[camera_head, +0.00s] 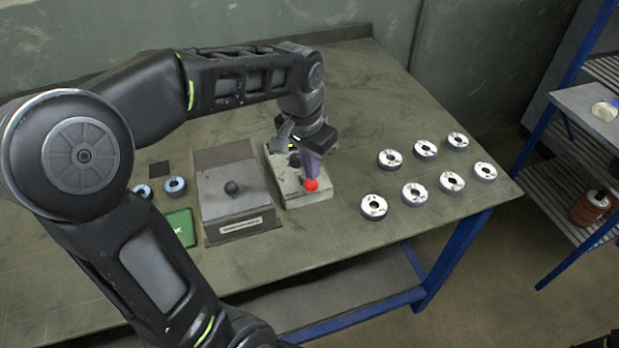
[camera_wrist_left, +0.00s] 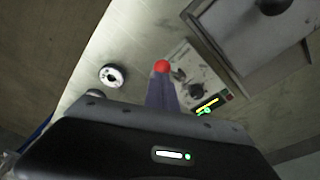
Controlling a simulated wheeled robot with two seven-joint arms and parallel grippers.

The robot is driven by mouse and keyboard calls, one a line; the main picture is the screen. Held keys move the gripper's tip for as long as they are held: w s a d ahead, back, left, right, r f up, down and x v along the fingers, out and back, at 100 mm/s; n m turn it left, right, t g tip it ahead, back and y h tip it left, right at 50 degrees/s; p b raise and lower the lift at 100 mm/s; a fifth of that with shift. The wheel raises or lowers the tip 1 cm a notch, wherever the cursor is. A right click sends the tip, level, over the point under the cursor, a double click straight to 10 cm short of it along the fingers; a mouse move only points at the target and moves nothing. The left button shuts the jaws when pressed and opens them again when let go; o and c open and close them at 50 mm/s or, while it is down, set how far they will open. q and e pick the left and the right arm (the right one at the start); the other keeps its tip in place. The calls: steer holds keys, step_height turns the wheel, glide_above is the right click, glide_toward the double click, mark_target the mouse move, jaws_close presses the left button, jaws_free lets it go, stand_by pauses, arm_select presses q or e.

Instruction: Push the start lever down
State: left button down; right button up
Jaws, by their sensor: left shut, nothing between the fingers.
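The start lever's red ball knob (camera_head: 311,185) is at the front of a pale machine box (camera_head: 292,200) on the table. My left gripper (camera_head: 312,170) is shut and empty, pointing down over the box with its fingertips right at the knob. In the left wrist view the red knob (camera_wrist_left: 162,66) shows at the tip of the shut fingers (camera_wrist_left: 162,90). I cannot tell whether they touch it. The lever's arm is mostly hidden behind the fingers. A dark round knob and a lit display (camera_wrist_left: 207,105) show on the box's top.
A grey box with a black knob (camera_head: 232,188) stands left of the machine. Several flap discs (camera_head: 411,193) lie on the table at right. Blue-marked discs (camera_head: 175,187) and a green pad (camera_head: 180,228) lie at left. A blue-framed shelf (camera_head: 590,110) stands beyond the right edge.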

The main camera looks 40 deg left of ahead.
mark_target(311, 182)
arm_select(q)
steer(key=shift+f, duration=0.25)
stand_by(0.3)
steer(key=shift+f+b, duration=1.35)
steer(key=shift+f, duration=0.1)
step_height(311, 182, up, 9)
steer(key=p, duration=0.7)
